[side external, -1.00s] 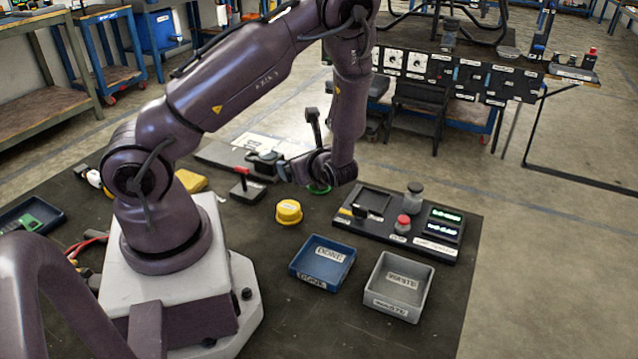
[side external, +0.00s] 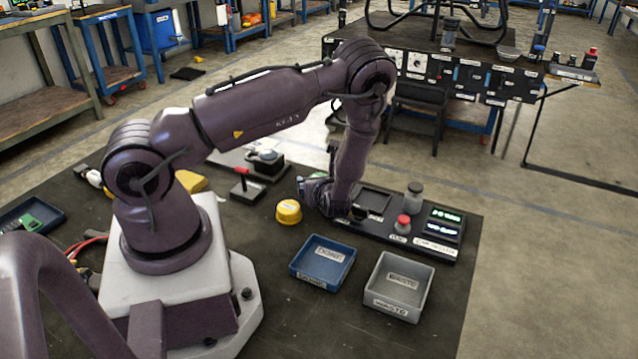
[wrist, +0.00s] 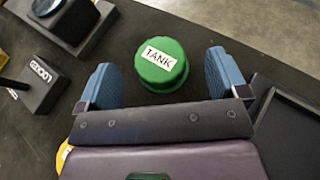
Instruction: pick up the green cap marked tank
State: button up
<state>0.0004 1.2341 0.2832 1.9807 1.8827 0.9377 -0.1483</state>
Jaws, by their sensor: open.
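The green cap (wrist: 163,74) with a white TANK label sits on the dark bench top in the wrist view. My gripper (wrist: 162,78) is open, with one blue finger on each side of the cap and a gap to both. The cap lies between the fingers, toward and partly beyond their tips. I cannot tell how high the fingers are above the bench.
A yellow cap (side external: 288,211) stands close by. A black block with a red handle (side external: 246,188) is to the left. A blue tray (side external: 322,262) and a grey tray (side external: 398,286) are in front.

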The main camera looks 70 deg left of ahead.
jog(key=shift+x, duration=0.75)
jog(key=c, duration=1)
